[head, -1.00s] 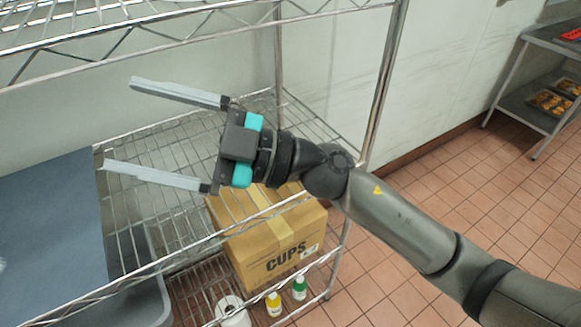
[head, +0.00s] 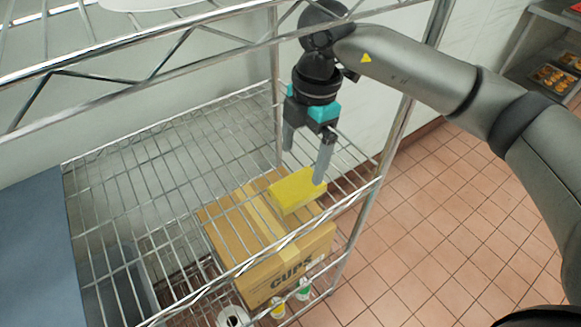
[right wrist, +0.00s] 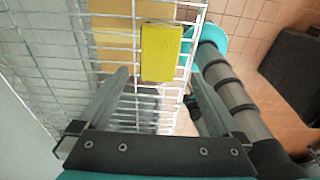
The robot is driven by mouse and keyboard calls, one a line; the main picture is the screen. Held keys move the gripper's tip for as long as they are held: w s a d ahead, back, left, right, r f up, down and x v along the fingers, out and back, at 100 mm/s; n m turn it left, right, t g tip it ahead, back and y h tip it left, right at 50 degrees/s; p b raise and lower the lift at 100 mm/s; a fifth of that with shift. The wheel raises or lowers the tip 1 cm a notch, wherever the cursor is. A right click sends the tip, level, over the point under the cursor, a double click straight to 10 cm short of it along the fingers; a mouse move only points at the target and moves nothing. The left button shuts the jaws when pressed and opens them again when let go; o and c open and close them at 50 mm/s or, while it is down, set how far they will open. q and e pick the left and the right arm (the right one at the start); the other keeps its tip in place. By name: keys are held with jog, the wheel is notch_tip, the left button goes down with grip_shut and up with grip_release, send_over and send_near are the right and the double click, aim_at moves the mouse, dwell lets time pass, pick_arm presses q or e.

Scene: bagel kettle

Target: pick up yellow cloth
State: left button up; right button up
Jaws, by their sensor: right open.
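The yellow cloth (head: 297,191) is a folded, block-like piece lying on the wire shelf, near its right end. It also shows in the right wrist view (right wrist: 160,52), ahead of and between the fingertips. My right gripper (head: 304,166) is open and empty and points down over the shelf by the cloth. In the head view one finger overlaps the cloth's right end; I cannot tell whether they touch. My left gripper is in neither view.
The wire shelf (head: 170,190) is bare to the left of the cloth, up to a blue-grey panel (head: 35,250). A cardboard cups box (head: 290,265) stands below the shelf. A metal post (head: 405,120) and the upper shelf's rail (head: 150,47) are close to my right arm.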

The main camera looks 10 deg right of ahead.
aim_at(298, 185)
notch_tip(298, 185, down, 3)
jog(key=shift+s+a+r, duration=0.1)
jog(key=shift+s+r, duration=0.05)
jog(key=f, duration=0.3)
jog(key=shift+a+f, duration=0.2)
jog(key=shift+f, duration=0.45)
jog(key=shift+a+f, duration=0.1)
jog(key=shift+f, duration=0.05)
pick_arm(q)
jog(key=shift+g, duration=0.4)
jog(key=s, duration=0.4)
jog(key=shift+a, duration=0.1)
pick_arm(e)
jog(key=c, duration=1.1)
